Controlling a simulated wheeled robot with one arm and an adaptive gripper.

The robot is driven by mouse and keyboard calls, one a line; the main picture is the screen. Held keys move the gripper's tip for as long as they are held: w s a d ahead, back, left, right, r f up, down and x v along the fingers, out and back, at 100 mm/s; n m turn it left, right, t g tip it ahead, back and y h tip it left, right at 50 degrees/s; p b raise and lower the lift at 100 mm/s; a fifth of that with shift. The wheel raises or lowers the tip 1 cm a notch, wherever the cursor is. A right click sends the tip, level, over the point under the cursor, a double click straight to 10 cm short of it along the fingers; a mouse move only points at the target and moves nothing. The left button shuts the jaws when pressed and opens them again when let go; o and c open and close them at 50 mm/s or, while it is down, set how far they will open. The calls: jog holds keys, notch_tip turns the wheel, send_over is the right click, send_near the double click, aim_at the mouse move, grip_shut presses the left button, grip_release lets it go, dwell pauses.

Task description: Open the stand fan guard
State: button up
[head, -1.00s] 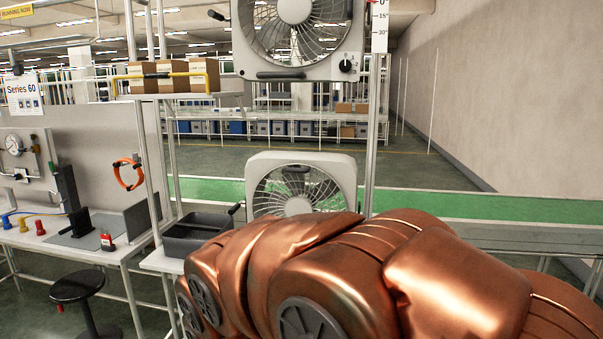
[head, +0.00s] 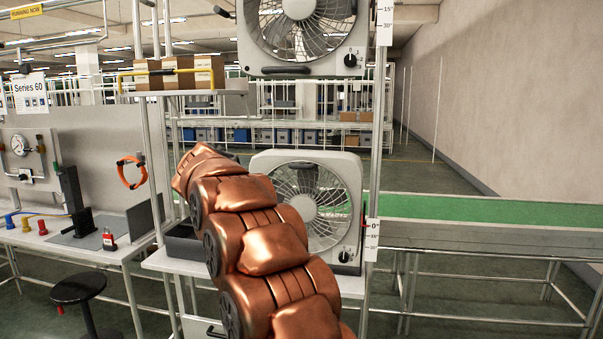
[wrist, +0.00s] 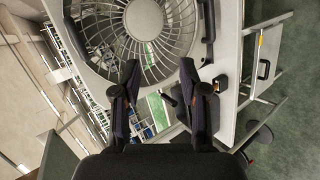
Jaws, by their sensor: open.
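Two box-shaped grey stand fans with round wire guards show in the head view: an upper fan (head: 247,55) and a lower fan (head: 352,185). The upper fan has a dark bar handle (head: 286,70) along its bottom edge and a black knob at lower right. A small black lever (head: 222,12) sticks out at its left side. The wrist view, turned sideways, shows a fan guard (wrist: 110,55) close ahead, a dark handle (wrist: 208,30) and a small black lever (wrist: 167,97) between my fingers. My gripper (wrist: 159,68) is open and empty; my arm hides it in the head view.
A dark bin (head: 185,243) sits on a shelf beside the lower fan, partly behind my arm. A workbench (head: 80,245) and black stool (head: 78,288) stand at left. A green conveyor (head: 470,207) runs at right. An upright post borders the fans' right side.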

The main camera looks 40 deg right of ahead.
aim_at(300, 167)
jog(key=shift+w+d+r+h+p, duration=0.25)
jog(key=shift+w+d+r+h, duration=0.7)
jog(key=shift+d, duration=2.15)
jog(key=shift+w+d+r+h+p, duration=0.3)
jog(key=shift+w+d+r+h, duration=0.65)
jog(key=shift+d, duration=2.2)
jog(key=shift+w+d+r+h+p, duration=0.25)
jog(key=shift+w+d+r+h, duration=0.7)
jog(key=shift+d, duration=2.15)
jog(key=shift+w+f+y, duration=0.2)
jog(key=shift+w+y, duration=0.1)
jog(key=shift+y, duration=0.15)
grip_shut()
